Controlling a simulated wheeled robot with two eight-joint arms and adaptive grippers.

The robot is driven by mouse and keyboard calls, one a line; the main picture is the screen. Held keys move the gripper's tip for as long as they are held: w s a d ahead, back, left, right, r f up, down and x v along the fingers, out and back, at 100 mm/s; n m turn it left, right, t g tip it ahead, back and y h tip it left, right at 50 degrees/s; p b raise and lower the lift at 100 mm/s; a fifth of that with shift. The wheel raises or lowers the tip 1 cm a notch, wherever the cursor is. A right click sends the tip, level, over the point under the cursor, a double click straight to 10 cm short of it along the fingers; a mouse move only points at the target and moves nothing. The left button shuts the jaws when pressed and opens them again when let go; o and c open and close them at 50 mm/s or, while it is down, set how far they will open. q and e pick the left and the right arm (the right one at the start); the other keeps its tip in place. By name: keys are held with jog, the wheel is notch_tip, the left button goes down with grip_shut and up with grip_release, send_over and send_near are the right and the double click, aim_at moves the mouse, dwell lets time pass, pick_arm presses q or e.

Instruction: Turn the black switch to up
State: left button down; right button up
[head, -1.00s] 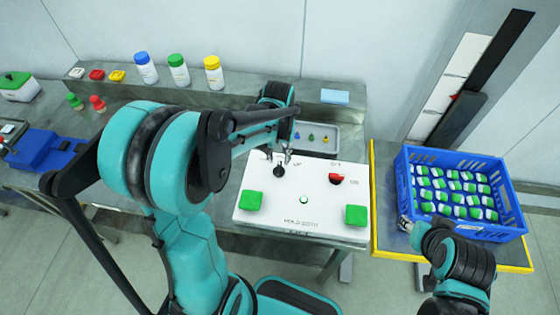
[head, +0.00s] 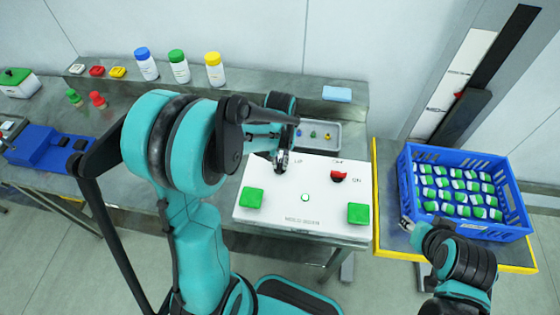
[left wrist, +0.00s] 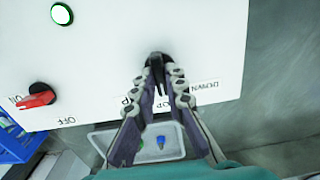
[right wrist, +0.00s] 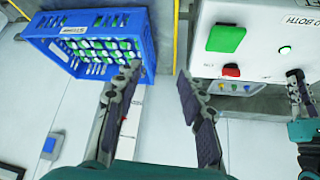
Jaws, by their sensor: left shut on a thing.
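The black switch (left wrist: 157,62) is on the top of the white control box (head: 300,210), among labels that read as UP, STOP and DOWN. In the left wrist view its handle appears to point towards the middle label, partly covered by my fingers. My left gripper (head: 281,162) is shut on the switch, one finger on each side (left wrist: 160,82). In the head view the gripper hides the switch. The knob also shows at the edge of the right wrist view (right wrist: 294,73). My right gripper (right wrist: 158,84) is open and empty by the blue crate.
The box also carries a red switch (head: 338,176), two green buttons (head: 251,197) (head: 358,213) and a lit green lamp (head: 305,198). A small tray (head: 333,140) lies behind it. Capped bottles (head: 180,70) stand at the back.

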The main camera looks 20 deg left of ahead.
aim_at(280, 164)
pick_arm(q)
jog(key=shift+m, duration=0.3)
jog(key=m, duration=0.4)
jog(key=shift+b, duration=0.3)
jog(key=shift+m, duration=2.1)
jog(key=c, duration=1.6)
grip_release()
jog(key=shift+o, duration=0.2)
jog(key=shift+r, duration=0.1)
notch_tip(280, 164, up, 12)
